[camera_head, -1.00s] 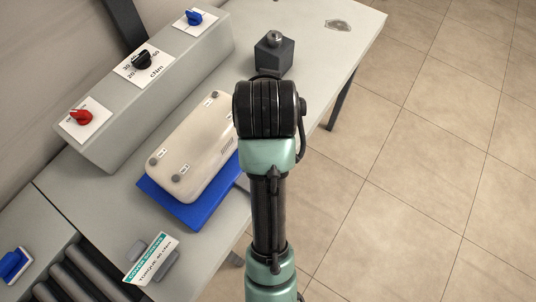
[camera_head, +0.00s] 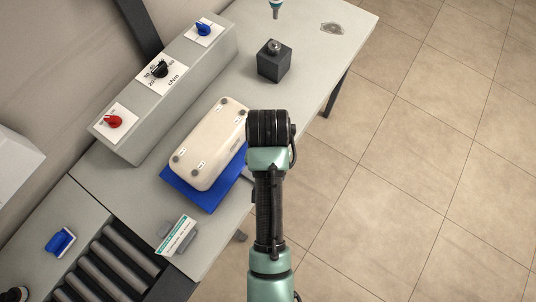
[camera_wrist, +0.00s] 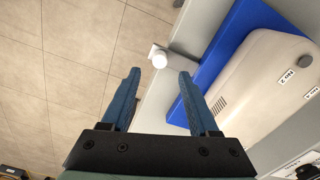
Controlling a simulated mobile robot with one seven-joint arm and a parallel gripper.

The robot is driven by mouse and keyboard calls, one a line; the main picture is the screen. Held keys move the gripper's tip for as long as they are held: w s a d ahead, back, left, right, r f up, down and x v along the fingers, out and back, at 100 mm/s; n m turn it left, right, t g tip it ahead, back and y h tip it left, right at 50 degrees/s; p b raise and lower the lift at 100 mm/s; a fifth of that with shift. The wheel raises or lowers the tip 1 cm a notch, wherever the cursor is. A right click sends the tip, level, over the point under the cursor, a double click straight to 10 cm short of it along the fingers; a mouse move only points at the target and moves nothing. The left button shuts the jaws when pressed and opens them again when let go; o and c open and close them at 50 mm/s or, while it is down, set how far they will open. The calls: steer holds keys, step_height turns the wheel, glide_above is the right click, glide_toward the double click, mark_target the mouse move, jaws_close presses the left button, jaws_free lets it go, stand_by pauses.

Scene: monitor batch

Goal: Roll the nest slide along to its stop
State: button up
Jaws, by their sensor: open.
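The nest slide is a blue plate (camera_head: 208,198) on the bench, with a cream monitor housing (camera_head: 210,150) lying on it. In the wrist view the blue plate (camera_wrist: 222,50) and the housing (camera_wrist: 262,85) are at the right. A white round knob (camera_wrist: 160,59) on a grey bracket stands out beside the blue plate's edge. My gripper (camera_wrist: 159,76) is open and empty, with the knob in line between its blue fingertips; whether it lies within their reach I cannot tell. In the head view my arm hides the gripper and the knob.
A grey console (camera_head: 165,90) with red, black and blue dials runs behind the nest. A dark block (camera_head: 274,61) stands farther along the bench. A roller conveyor (camera_head: 115,270) and a small card (camera_head: 176,236) are at the lower left. Open tiled floor lies right.

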step_height(320, 180, down, 8)
steer(key=shift+f, duration=0.1)
stand_by(0.4)
jaws_close()
stand_by(1.2)
